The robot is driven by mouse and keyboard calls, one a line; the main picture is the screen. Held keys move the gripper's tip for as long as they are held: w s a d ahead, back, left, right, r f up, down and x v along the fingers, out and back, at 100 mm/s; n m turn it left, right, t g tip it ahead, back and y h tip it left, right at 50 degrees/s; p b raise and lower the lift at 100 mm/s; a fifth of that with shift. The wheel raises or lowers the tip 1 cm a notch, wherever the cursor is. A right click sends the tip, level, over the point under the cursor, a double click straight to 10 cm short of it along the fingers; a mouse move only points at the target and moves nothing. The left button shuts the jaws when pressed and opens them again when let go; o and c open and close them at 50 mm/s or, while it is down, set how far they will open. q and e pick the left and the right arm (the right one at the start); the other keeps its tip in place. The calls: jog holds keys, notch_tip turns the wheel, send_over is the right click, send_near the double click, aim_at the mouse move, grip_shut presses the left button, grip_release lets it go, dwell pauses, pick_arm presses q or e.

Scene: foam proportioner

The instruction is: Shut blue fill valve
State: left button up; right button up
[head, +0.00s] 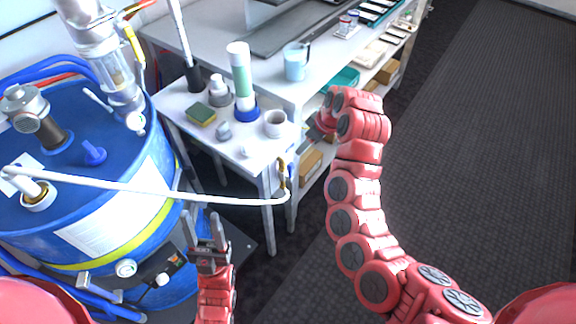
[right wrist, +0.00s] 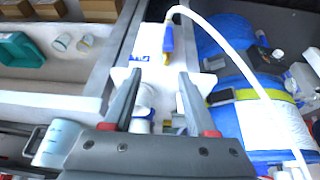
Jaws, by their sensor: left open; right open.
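A white hose (head: 150,190) runs from the blue drum (head: 60,215) to the right and bends up at its end. There a small brass valve (head: 282,176) with a blue handle (head: 290,171) hangs by the side table's front corner. The right wrist view shows the blue handle (right wrist: 168,40) beyond the fingertips, apart from them. Whether it is turned open or shut is too small to tell. My right gripper (right wrist: 160,74) is open and empty; in the head view its arm hides most of it. My left gripper (head: 205,217) is open and empty, fingers up, in front of the drum.
The drum top carries a blue knob (head: 94,153) and metal fittings. The side table (head: 180,104) holds a sponge (head: 201,115), a green-and-white cylinder (head: 241,75) and a white mug (head: 275,123). A long bench (head: 262,88) stands behind. The dark floor at right is clear.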

aim_at(288, 168)
jog(key=shift+g, duration=0.3)
jog(key=x, duration=1)
jog(key=s+x, duration=0.1)
jog(key=x, duration=0.3)
jog(key=shift+w+a+f+b, duration=0.1)
jog(key=shift+a+f+b, duration=0.15)
jog(key=shift+f+b, duration=0.15)
jog(key=shift+x, duration=1.05)
jog(key=shift+d, duration=0.1)
grip_shut()
